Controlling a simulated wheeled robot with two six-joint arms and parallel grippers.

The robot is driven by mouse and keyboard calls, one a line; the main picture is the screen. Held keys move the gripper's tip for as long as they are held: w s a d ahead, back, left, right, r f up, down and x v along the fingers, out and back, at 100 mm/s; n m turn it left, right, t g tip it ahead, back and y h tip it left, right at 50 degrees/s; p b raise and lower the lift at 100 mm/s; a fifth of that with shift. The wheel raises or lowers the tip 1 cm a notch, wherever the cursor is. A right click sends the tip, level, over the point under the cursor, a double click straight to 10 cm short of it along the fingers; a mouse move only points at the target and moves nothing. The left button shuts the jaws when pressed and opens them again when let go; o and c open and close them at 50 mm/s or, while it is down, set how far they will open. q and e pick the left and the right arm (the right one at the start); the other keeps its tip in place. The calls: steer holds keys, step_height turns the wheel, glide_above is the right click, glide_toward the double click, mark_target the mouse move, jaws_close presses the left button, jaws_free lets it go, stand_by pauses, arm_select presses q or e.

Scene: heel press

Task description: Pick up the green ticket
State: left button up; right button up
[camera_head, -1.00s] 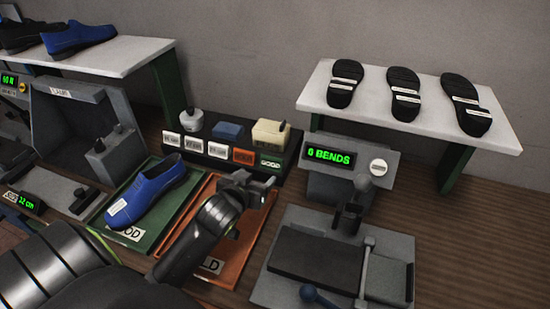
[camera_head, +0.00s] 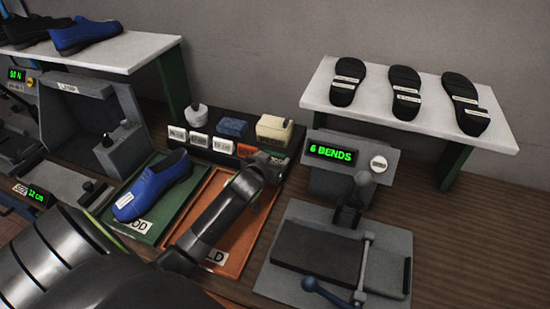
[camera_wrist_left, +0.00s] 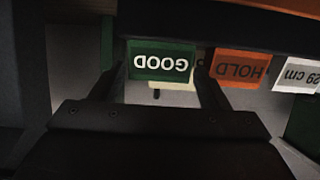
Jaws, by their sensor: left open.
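The green ticket (camera_wrist_left: 162,62) reads GOOD, upside down in the left wrist view, and hangs at the front of the dark ticket rack. In the head view the green ticket (camera_head: 279,159) shows only partly at the rack's right end, behind my left gripper (camera_head: 268,168). My left gripper (camera_wrist_left: 160,82) is open, with one finger toward each side of the ticket's lower edge. I cannot tell whether the fingers touch it. My right gripper is not in view.
The orange HOLD ticket (camera_wrist_left: 239,66) is close beside the green one, then a white 29 cm ticket (camera_wrist_left: 296,76). A blue shoe (camera_head: 155,186) lies on the green tray (camera_head: 176,222). The orange tray (camera_head: 233,262) is under my arm. A bending machine (camera_head: 335,250) stands right.

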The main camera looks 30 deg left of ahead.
mark_target(274, 155)
arm_select(q)
steer(key=x, duration=0.1)
steer(key=p+x, duration=0.1)
steer(key=x, duration=0.1)
steer(key=shift+w+r, duration=0.1)
steer(key=shift+r, duration=0.2)
steer(key=shift+x, duration=0.85)
steer(key=c, duration=0.6)
step_height(274, 155, up, 10)
steer(key=b, duration=0.1)
